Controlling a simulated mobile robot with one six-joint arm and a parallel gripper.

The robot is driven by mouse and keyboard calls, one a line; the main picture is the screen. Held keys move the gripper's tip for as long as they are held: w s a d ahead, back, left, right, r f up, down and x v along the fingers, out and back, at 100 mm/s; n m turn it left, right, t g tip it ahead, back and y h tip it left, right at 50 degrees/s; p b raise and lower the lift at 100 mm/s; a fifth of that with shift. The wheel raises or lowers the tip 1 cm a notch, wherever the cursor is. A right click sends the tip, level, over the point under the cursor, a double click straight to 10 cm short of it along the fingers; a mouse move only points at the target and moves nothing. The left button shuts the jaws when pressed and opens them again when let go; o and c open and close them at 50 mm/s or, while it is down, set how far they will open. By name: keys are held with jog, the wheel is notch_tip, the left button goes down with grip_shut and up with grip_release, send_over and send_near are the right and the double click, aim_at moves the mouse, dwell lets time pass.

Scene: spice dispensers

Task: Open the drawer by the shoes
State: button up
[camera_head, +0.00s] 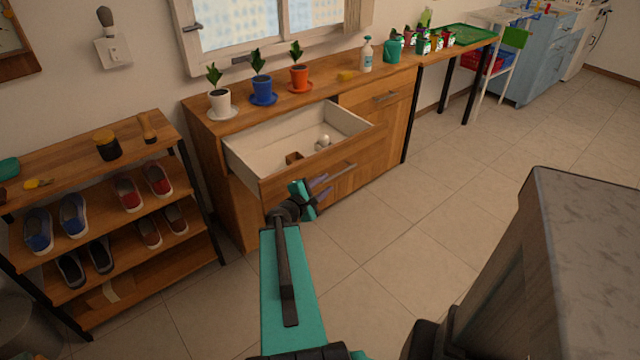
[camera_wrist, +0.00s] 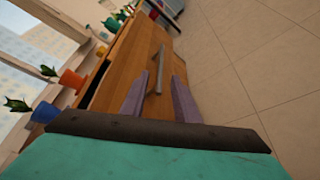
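The wooden drawer (camera_head: 300,185) by the shoes is pulled well out of the cabinet in the head view, and its pale inside shows. My gripper (camera_head: 318,188) is close to the near end of that handle. In the wrist view my gripper (camera_wrist: 160,98) has its two purple fingers apart, with a bar handle (camera_wrist: 159,70) showing between and beyond them. I cannot tell whether the fingers touch it.
A shoe rack (camera_head: 110,205) with several shoes stands to the left of the cabinet. Potted plants stand on the cabinet top (camera_head: 325,90), below a window. A second, closed drawer (camera_head: 380,100) is farther right. Tiled floor (camera_head: 450,200) is clear to the right.

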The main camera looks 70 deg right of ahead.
jog(key=shift+p+v, duration=1.1)
jog(key=shift+p, duration=0.9)
jog(key=shift+a, duration=0.1)
jog(key=w+a+f+m+y, duration=0.2)
jog(key=w+a+f+y, duration=0.25)
jog(key=a+f, duration=0.85)
jog(key=w+a+f+m+y, duration=0.1)
jog(key=w+a+f+y, duration=0.35)
jog(key=a+f, duration=0.8)
jog(key=s+a+f+g+y, duration=0.1)
jog(key=s+a+f+y, duration=0.1)
jog(key=a, duration=1.6)
jog(key=s+a+f+m+g+y, duration=0.1)
jog(key=s+a+f+y, duration=0.2)
jog(key=a, duration=1.5)
jog(key=shift+s+a+g+y, duration=0.3)
jog(key=shift+s+y, duration=0.4)
jog(key=shift+d, duration=0.1)
